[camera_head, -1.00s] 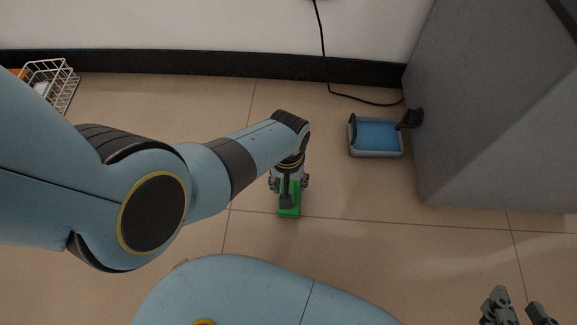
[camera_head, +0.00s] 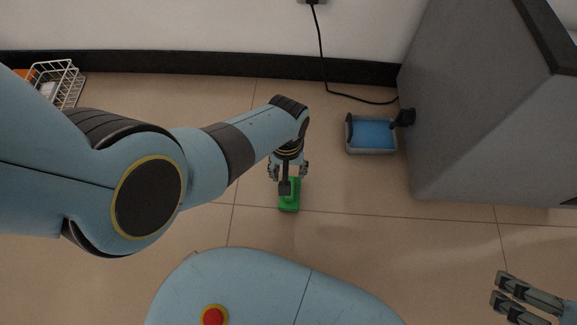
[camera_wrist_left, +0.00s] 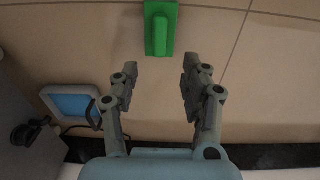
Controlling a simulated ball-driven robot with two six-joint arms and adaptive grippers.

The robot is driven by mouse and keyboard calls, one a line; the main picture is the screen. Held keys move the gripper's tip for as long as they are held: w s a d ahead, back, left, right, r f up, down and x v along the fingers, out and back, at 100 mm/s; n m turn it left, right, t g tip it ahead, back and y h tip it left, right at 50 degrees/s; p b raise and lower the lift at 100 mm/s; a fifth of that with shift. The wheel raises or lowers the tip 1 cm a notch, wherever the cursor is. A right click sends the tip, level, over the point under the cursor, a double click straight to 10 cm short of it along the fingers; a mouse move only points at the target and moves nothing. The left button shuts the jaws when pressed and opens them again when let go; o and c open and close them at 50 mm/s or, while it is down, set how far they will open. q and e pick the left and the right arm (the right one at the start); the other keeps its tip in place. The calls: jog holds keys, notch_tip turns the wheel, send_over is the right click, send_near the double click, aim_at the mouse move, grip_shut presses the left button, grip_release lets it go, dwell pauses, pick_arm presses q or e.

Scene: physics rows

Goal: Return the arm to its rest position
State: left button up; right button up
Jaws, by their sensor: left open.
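My left arm reaches in from the left in the head view. My left gripper (camera_head: 288,173) is open and empty, just beyond a green object (camera_head: 289,203) on the tiled floor. In the left wrist view, the two fingers of my left gripper (camera_wrist_left: 159,76) stand apart with bare floor between them. The green object (camera_wrist_left: 161,28), a flat plate with a raised bar, lies ahead of the fingertips, clear of them. My right gripper (camera_head: 497,292) is at the lower right, its two fingers side by side; their opening is hard to judge from this angle.
A grey box (camera_head: 490,110) stands at the right. Beside it lies a blue-bottomed tray (camera_head: 372,134) with a grey rim. A black cable (camera_head: 323,60) runs down the wall onto the floor. A white wire basket (camera_head: 66,85) is at the far left. Floor between is clear.

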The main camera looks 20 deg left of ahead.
dwell(0.5)
